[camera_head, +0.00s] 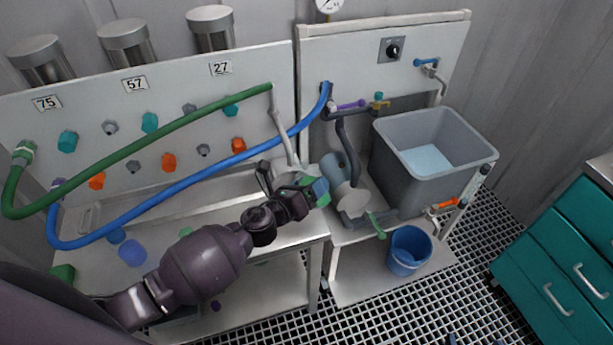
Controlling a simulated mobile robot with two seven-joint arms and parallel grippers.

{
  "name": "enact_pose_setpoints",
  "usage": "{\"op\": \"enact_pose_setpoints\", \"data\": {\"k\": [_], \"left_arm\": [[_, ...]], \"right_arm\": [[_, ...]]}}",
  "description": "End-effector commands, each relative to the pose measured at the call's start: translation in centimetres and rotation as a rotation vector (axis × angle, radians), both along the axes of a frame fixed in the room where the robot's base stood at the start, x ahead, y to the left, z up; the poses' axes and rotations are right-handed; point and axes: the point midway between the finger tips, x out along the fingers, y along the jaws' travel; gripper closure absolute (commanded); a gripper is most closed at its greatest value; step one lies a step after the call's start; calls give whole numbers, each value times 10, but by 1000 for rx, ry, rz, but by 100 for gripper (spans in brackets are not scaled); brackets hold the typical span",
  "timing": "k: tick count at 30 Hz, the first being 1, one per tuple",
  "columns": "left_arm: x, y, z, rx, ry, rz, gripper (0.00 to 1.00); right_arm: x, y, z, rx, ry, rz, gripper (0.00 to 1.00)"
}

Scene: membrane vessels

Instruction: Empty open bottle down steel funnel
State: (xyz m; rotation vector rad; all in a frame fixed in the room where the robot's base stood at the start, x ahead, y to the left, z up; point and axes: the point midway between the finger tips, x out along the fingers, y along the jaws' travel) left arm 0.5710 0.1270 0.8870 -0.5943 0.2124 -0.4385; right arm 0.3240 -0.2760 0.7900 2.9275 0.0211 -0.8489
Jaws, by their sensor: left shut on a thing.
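My left gripper (308,194) reaches in from the left over the right end of the steel bench. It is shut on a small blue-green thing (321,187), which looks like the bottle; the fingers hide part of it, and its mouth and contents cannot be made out. A pale green-grey piece (288,179) shows just behind the gripper, below a grey pipe (284,135). I cannot clearly make out the steel funnel. My right gripper is not in view.
A green hose (150,148) and a blue hose (160,195) cross in front of the valve panel. A pump (343,172) stands right of the gripper, beside a grey tank (400,185). A blue bucket (408,262) stands below. Teal drawers (565,255) are at right.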

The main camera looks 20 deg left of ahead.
Motion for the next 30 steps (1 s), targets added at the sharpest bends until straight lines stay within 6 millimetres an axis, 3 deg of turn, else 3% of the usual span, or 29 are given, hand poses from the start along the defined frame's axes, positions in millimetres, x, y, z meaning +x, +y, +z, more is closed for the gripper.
{"op": "enact_pose_setpoints", "data": {"k": [6, 9, 30], "left_arm": [[-7, -11, 0, -307, 193, 0, 69], [-8, -13, 0, -379, 240, 0, 69], [-9, -13, -2, -416, 265, -3, 69]], "right_arm": [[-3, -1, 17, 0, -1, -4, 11], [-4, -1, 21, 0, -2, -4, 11], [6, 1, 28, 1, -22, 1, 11]]}}
